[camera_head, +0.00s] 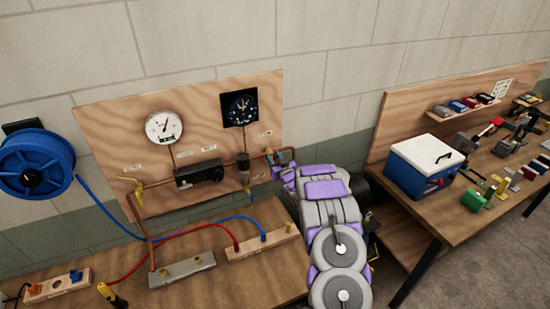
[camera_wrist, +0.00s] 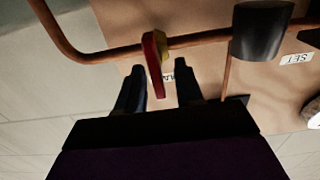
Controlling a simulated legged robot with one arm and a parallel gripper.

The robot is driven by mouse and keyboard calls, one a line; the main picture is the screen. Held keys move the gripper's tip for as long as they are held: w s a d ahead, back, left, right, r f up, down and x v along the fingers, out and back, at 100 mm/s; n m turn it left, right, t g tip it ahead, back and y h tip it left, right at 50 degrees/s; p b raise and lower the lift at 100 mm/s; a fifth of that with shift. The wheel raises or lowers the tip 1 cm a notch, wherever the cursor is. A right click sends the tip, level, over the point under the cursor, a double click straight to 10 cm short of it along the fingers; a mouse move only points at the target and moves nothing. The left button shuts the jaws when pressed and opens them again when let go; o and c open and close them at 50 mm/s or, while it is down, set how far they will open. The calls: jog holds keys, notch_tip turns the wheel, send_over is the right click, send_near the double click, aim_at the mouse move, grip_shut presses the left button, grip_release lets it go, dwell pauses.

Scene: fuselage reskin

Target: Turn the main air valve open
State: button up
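In the wrist view, a valve with a red lever (camera_wrist: 152,62) and a yellow part (camera_wrist: 163,45) sits on a copper pipe (camera_wrist: 105,55). My gripper (camera_wrist: 160,67) is open, with its two dark fingers apart on either side of the lever. The lever's end lies between the fingertips, with visible room to both. A label behind the lever is partly hidden. In the head view, my arm reaches to the right edge of the wooden panel (camera_head: 105,120), and my fingers cannot be made out there. A yellow-handled valve (camera_head: 133,183) is at the panel's lower left.
The panel carries a white gauge (camera_head: 164,126), a black square gauge (camera_head: 239,108) and a dark box (camera_head: 199,173). A dark cylinder (camera_wrist: 262,32) hangs from the pipe near my gripper. A blue hose reel (camera_head: 36,164) is at the left. A cluttered workbench (camera_head: 450,215) stands at the right.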

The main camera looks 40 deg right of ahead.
jog(key=shift+d+r, duration=0.1)
jog(key=shift+c, duration=0.4)
jog(key=shift+d, duration=0.1)
jog(key=c, duration=0.3)
grip_shut()
